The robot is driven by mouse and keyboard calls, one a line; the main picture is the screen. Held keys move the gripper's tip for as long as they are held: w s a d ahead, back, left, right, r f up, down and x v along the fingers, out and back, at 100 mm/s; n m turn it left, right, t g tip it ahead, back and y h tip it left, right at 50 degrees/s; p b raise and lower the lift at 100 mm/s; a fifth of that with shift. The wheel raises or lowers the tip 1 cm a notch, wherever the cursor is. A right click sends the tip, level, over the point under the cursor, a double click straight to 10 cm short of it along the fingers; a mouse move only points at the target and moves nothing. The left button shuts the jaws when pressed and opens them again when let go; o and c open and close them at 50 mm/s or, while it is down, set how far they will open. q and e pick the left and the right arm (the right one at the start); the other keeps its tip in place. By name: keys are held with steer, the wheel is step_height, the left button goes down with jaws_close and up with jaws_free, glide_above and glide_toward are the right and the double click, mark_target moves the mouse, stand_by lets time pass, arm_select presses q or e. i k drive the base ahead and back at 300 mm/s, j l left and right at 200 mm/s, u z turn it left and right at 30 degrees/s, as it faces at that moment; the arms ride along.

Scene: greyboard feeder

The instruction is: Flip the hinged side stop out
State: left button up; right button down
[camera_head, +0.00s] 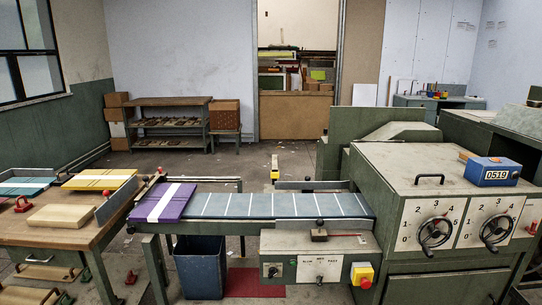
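A green feeder machine with a grey belt (278,206) stands in the middle and right. I cannot tell for sure which part is the hinged side stop. One long grey plate (312,185) stands along the far side of the belt. Another upright grey plate (116,199) stands slanted at the right edge of the wooden table, beside the belt's left end. A purple stack with a white band (163,203) lies on the belt's left end. Neither of my grippers is in the view.
The wooden table (86,232) at left holds yellow boards (97,180), a beige block (59,217) and a blue stack (27,187). A dark bin (200,268) stands under the belt. A control box with an emergency stop (362,275) juts out in front. Open floor lies behind.

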mark_target(102, 213)
steer(key=i+j+z, duration=0.1)
steer(key=j, duration=0.45)
steer(key=i+j+z, duration=0.1)
steer(key=j, duration=0.4)
steer(key=i+j, duration=0.2)
steer(key=j, duration=0.35)
steer(key=i+j+z, duration=0.15)
steer(key=j, duration=0.4)
steer(key=j+z, duration=0.1)
steer(key=j, duration=0.45)
